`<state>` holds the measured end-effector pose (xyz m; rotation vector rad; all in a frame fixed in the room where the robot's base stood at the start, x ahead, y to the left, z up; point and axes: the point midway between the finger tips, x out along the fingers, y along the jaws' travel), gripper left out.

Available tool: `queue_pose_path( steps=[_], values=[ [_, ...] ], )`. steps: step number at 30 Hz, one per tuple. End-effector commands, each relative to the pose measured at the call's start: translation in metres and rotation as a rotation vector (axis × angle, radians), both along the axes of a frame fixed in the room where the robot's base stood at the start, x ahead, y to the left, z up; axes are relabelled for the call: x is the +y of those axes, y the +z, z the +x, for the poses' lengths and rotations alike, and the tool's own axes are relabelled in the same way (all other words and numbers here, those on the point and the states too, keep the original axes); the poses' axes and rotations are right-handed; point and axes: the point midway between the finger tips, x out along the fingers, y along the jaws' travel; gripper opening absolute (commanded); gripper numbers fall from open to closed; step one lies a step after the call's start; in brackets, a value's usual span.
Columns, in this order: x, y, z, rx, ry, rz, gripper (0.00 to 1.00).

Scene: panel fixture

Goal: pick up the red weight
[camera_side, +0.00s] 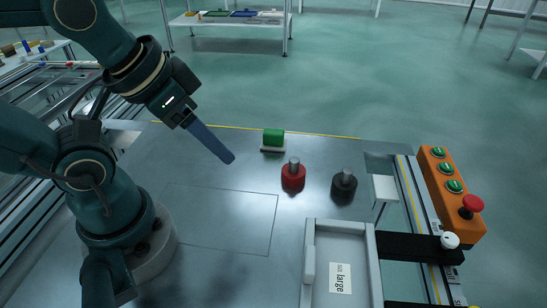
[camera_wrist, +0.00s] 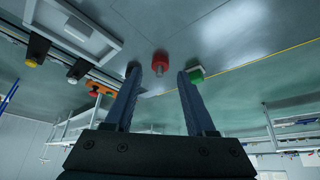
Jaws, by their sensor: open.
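The red weight (camera_side: 293,177) stands upright on the metal table, a short cylinder with a small grey knob on top. It also shows in the wrist view (camera_wrist: 161,60), near the top middle and between the two fingers in the picture. My gripper (camera_side: 230,159) is above the table to the left of the red weight, apart from it. In the wrist view my gripper (camera_wrist: 161,72) has its two fingers spread with nothing between them. In the side view the fingers overlap and look like one.
A black weight (camera_side: 344,183) stands right of the red one. A green block (camera_side: 273,137) on a pale base sits behind it. A grey tray (camera_side: 311,225) labelled "large" is at the front. An orange button box (camera_side: 449,190) stands at the right. The table's left middle (camera_side: 225,215) is clear.

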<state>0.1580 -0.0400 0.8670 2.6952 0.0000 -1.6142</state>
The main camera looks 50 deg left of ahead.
Motion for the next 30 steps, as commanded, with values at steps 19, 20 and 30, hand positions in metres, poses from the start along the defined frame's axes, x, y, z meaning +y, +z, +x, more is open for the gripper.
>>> queue_pose_path(
  steps=[19,20,30],
  values=[
    [0.0,0.0,0.0,0.0,0.0,0.0,0.98],
    [0.0,0.0,0.0,0.0,0.0,0.0,0.98],
    [0.0,0.024,0.019,-0.018,0.052,-0.029,0.98]
  ],
)
